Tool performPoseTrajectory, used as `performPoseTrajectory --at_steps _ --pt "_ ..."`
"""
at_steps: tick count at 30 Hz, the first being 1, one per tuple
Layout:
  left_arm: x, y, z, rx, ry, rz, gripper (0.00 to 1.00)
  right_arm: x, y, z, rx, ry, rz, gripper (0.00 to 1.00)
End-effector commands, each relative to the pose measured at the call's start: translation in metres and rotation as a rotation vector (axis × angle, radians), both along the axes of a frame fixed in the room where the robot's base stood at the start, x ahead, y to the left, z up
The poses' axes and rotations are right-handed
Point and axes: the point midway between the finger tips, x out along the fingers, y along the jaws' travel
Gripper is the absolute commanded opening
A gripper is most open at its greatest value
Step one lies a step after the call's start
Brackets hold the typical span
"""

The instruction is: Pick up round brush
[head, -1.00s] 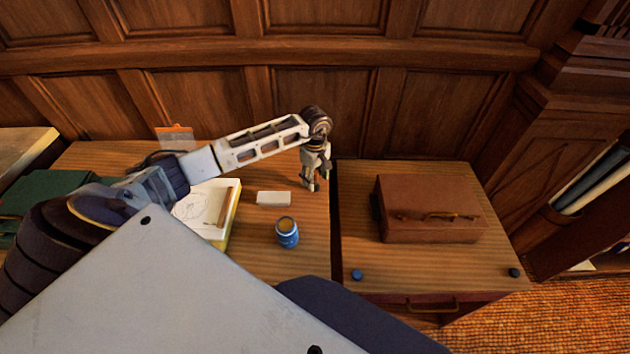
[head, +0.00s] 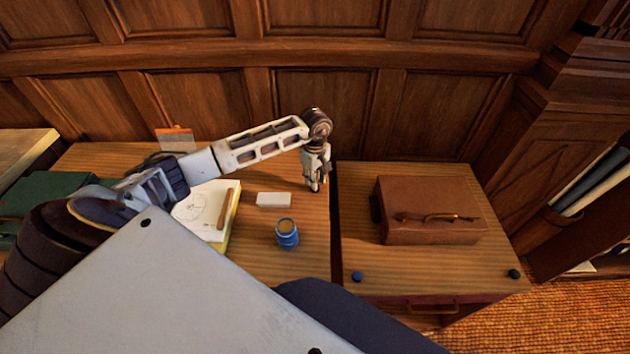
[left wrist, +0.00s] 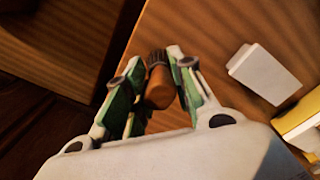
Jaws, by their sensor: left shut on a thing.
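The round brush (left wrist: 158,82) shows in the left wrist view as a short, rounded brown wooden handle with a dark bristle end. It sits between the fingers of my left gripper (left wrist: 150,88), which is shut on it. In the head view my left gripper (head: 315,187) points down at the right edge of the left desk top, and the brush is hidden there by the fingers. I cannot tell whether the brush touches the desk. My right gripper is in neither view.
A white block (head: 273,199) and a blue jar (head: 287,234) stand left of the gripper. A drawing pad (head: 206,211) lies further left. A brown case (head: 428,210) sits on the right desk, across a dark gap. A small blue knob-like thing (head: 356,276) is near its front.

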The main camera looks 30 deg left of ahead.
Motion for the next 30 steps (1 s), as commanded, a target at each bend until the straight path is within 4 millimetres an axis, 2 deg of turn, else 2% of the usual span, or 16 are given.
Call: performPoseTrajectory --at_steps 8,22,30 --pt "0.001 0.001 0.013 0.002 -0.002 0.0 0.01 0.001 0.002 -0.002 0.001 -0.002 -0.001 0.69" --pt "0.001 0.0 0.078 0.001 -0.003 -0.001 0.01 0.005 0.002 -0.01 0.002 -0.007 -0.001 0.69" --pt "0.0 0.0 0.098 0.0 -0.001 0.0 0.01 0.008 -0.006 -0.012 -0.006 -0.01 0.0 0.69"
